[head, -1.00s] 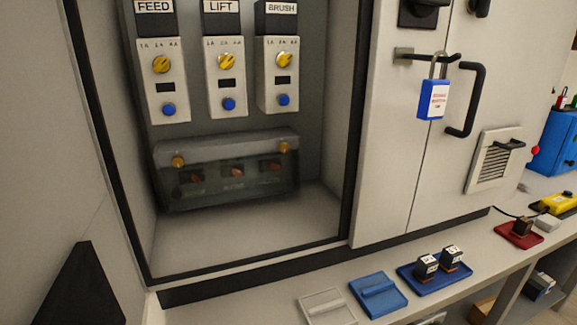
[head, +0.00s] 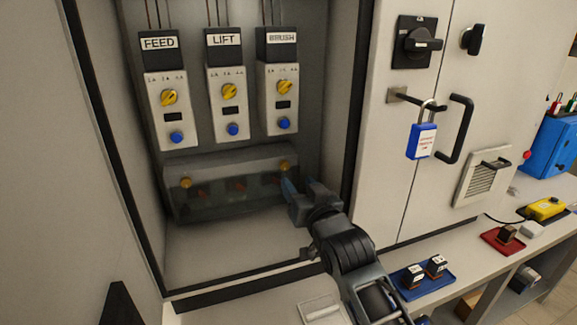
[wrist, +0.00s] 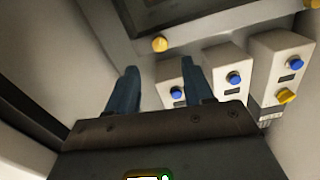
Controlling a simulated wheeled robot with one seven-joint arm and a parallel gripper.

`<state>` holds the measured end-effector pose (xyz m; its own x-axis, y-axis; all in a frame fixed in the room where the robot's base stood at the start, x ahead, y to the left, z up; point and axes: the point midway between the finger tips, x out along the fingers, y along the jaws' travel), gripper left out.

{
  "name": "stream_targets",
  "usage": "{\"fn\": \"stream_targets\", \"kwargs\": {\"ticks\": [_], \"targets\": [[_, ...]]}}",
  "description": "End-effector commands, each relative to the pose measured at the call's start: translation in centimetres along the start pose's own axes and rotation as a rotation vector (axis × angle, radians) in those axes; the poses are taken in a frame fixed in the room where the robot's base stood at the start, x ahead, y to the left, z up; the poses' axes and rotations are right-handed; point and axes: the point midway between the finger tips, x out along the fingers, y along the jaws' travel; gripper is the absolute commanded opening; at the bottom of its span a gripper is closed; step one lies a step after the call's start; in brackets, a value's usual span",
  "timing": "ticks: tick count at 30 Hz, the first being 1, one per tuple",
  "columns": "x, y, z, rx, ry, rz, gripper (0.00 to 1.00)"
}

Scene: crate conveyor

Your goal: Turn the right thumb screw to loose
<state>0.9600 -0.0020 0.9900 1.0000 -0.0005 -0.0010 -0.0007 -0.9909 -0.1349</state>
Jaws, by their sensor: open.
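The right thumb screw (head: 285,166) is a small brass knob at the upper right of the translucent cover (head: 215,208) inside the cabinet. The left thumb screw (head: 186,183) is at the cover's other end. My gripper (head: 305,188) is open and empty, just below and to the right of the right screw. In the wrist view, which looks upside down, the right screw (wrist: 160,44) shows beyond my open fingers (wrist: 162,72), roughly midway between them sideways and apart from both. I cannot tell the screw's turn position.
Above the cover hang the FEED (head: 165,108), LIFT (head: 229,105) and BRUSH (head: 278,100) modules with yellow knobs and blue buttons. The cabinet's right frame edge is close to my arm. A blue padlock (head: 421,142) hangs on the door. Trays line the bench below.

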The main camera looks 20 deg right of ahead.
Motion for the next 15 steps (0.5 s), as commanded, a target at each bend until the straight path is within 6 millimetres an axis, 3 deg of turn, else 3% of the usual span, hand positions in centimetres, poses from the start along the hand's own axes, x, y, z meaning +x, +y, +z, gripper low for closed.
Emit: {"fn": "stream_targets", "kwargs": {"ticks": [15], "targets": [[6.6, 0.0, -0.1, -0.001, 0.001, -0.001, 0.52]]}}
